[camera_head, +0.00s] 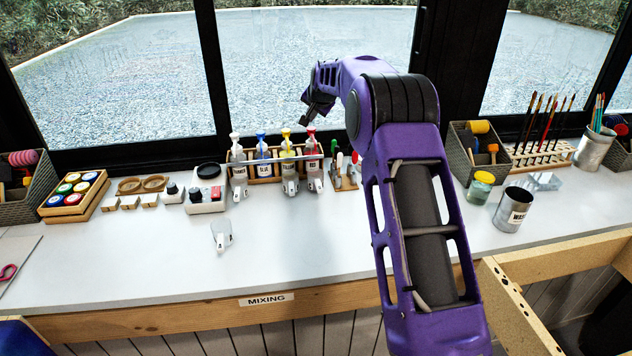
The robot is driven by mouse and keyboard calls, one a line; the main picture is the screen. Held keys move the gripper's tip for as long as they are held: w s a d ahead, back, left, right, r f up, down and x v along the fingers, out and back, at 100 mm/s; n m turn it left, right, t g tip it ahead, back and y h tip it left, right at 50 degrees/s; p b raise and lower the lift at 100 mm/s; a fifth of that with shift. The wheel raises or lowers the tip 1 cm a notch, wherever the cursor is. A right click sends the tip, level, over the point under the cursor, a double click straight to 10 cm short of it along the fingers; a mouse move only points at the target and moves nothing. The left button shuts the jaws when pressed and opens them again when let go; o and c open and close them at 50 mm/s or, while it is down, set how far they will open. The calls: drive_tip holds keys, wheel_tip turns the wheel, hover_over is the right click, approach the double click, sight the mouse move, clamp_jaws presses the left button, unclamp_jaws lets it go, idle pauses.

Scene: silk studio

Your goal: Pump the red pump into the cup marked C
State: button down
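The red pump bottle (312,154) stands at the right end of a row in a wooden rack at the back of the white table. Its red pump head (310,132) is on top. A small clear cup (315,186) stands in front of it. The cups' letters are too small to read, so I cannot tell which is C. My gripper (311,113) points down above the red pump head, seemingly apart from it. Its fingers are dark and small here.
White (236,160), blue (263,155) and yellow (287,154) pump bottles share the rack. A tool stand (344,182) is close on the right. Lidded jars (74,190) sit left; a metal can (513,208) stands right. The table's front middle is mostly clear.

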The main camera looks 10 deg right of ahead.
sight(311, 130)
wheel_tip(311, 130, up, 4)
drive_tip(key=p, duration=0.2)
drive_tip(key=shift+p, duration=0.35)
drive_tip(key=shift+r, duration=0.85)
